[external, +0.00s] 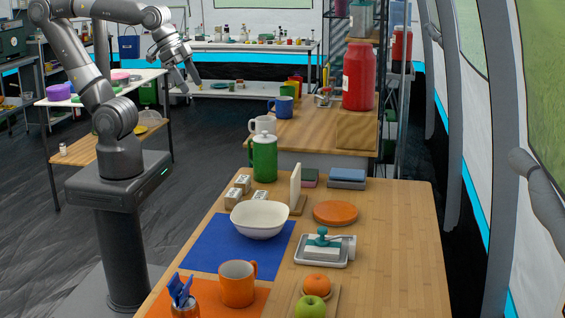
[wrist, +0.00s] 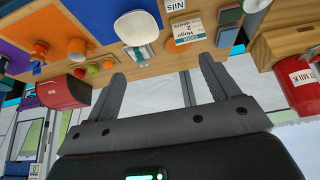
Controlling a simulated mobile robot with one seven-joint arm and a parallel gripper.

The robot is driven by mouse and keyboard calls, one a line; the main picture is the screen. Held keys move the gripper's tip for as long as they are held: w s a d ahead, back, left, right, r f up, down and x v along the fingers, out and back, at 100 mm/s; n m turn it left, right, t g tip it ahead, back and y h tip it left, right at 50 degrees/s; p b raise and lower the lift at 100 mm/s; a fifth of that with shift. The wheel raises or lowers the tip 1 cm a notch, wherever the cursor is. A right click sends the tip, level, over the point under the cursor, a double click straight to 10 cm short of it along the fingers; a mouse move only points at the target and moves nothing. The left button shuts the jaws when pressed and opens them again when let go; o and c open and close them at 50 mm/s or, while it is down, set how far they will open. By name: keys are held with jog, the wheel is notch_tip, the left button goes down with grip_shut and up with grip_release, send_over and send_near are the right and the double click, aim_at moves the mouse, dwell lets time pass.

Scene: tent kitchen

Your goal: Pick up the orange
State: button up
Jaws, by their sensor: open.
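The orange (external: 316,284) sits on a small wooden board near the front of the wooden table in the external view, just behind a green apple (external: 312,307). In the wrist view several small round fruits, with a green one (wrist: 93,69) among them, lie left of the fingers; I cannot tell for sure which is the orange. My gripper (external: 188,83) is raised at the upper left, well away from the orange. In the wrist view its fingers (wrist: 162,70) are wide apart with nothing between them.
Near the fruit stand an orange mug (external: 237,288), a butter dish (external: 321,250) and an orange disc (external: 335,212). A white bowl (external: 259,220) sits on a blue mat (external: 204,255). A green canister (external: 264,158) stands behind. The table's right side is clear.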

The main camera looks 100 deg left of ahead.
jog(key=w+d, duration=0.5)
jog(key=w, duration=0.8)
jog(key=m+g, duration=0.1)
send_over(314, 277)
jog(key=s, duration=0.2)
jog(key=f, duration=3)
jog(key=shift+s+a, duration=0.15)
jog(key=shift+a, duration=0.2)
jog(key=shift+d+x, duration=0.1)
jog(key=shift+x, duration=1.45)
jog(key=shift+d+x, duration=0.15)
jog(key=shift+x, duration=1.35)
jog(key=shift+c, duration=0.3)
jog(key=c, duration=1)
